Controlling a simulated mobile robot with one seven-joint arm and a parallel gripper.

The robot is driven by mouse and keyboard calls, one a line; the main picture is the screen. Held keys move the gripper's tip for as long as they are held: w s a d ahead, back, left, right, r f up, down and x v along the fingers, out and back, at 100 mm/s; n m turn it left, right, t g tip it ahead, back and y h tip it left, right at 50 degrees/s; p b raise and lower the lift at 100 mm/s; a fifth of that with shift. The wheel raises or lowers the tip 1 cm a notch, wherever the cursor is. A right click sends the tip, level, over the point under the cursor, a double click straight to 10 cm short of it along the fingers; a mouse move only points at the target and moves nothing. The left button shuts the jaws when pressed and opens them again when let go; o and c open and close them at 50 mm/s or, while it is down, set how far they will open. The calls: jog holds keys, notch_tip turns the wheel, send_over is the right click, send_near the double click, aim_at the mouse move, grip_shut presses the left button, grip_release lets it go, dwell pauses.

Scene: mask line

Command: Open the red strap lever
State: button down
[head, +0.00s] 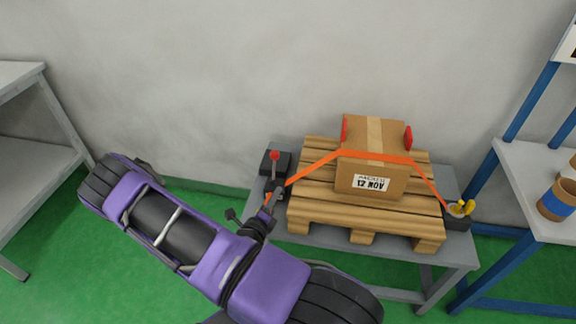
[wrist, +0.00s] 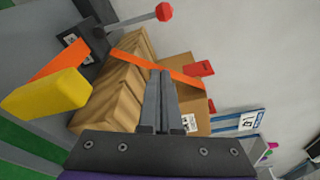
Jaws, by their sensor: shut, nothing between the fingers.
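The strap lever is a thin rod with a red knob (head: 274,155), rising from a dark ratchet unit (head: 275,187) at the left end of the bench. In the wrist view the red knob (wrist: 165,12) is at the top, its rod running left to the dark unit (wrist: 88,38). An orange strap (head: 375,156) runs from the unit over a cardboard box (head: 370,183) on a wooden pallet (head: 320,212). My gripper (wrist: 160,74) is shut and empty, apart from the knob. In the head view its tips are near the unit, partly hidden by my wrist.
A yellow piece (wrist: 45,92) with orange strap is close in the wrist view. A blue-framed shelf (head: 535,165) stands right, a grey one (head: 40,140) left. The wall is close behind the bench.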

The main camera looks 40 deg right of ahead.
dwell(0.3)
jog(key=w+d+b, duration=0.1)
jog(key=w+d, duration=0.6)
jog(key=w, duration=0.1)
jog(key=shift+w+d+r, duration=0.35)
jog(key=shift+w+a, duration=0.1)
